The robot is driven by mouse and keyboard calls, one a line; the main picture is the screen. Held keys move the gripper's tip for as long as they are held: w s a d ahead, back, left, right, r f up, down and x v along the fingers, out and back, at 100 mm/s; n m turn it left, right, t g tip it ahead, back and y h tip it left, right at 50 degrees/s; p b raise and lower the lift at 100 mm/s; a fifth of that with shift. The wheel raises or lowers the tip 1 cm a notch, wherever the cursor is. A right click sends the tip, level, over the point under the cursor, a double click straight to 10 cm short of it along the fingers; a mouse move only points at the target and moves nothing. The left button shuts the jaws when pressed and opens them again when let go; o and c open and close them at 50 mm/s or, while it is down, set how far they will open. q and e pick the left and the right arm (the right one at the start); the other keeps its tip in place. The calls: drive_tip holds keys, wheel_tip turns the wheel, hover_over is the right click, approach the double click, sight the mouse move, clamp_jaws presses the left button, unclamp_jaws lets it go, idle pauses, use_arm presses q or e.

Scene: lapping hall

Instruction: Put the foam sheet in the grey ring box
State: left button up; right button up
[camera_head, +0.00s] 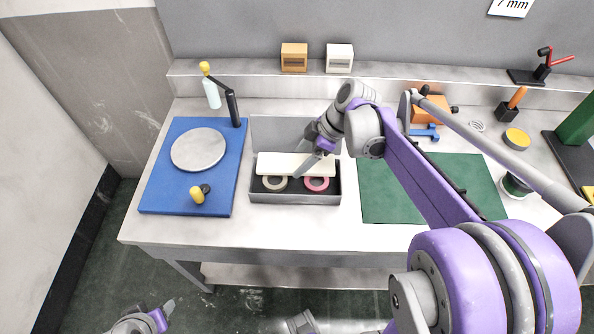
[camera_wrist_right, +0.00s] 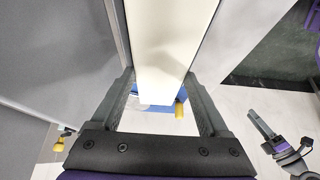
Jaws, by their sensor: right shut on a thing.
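The foam sheet (camera_head: 275,161) is a long cream strip. It spans the grey ring box (camera_head: 295,199) crosswise, at or just above its rim; I cannot tell whether it touches the box. A beige ring (camera_head: 275,187) and a pink ring (camera_head: 317,188) lie in the dark front part of the box, partly hidden by the sheet. My right gripper (camera_head: 304,165) is shut on the foam sheet, which also shows between its fingers in the wrist view (camera_wrist_right: 170,50). My left gripper (camera_head: 165,310) is low at the left, away from the table; its jaw opening is unclear.
A blue mat (camera_head: 165,190) with a round grey plate (camera_head: 199,149) and a yellow-knobbed piece (camera_head: 198,194) lies left of the box. A bottle (camera_head: 212,94) stands behind it. A green mat (camera_head: 385,205) at the right is clear, partly under my right arm.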

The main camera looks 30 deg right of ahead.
drive_tip(key=shift+f+b, duration=0.35)
drive_tip(key=shift+f, duration=2.75)
drive_tip(key=shift+f, duration=0.15)
drive_tip(key=o, duration=1.2)
drive_tip(key=shift+c, duration=0.2)
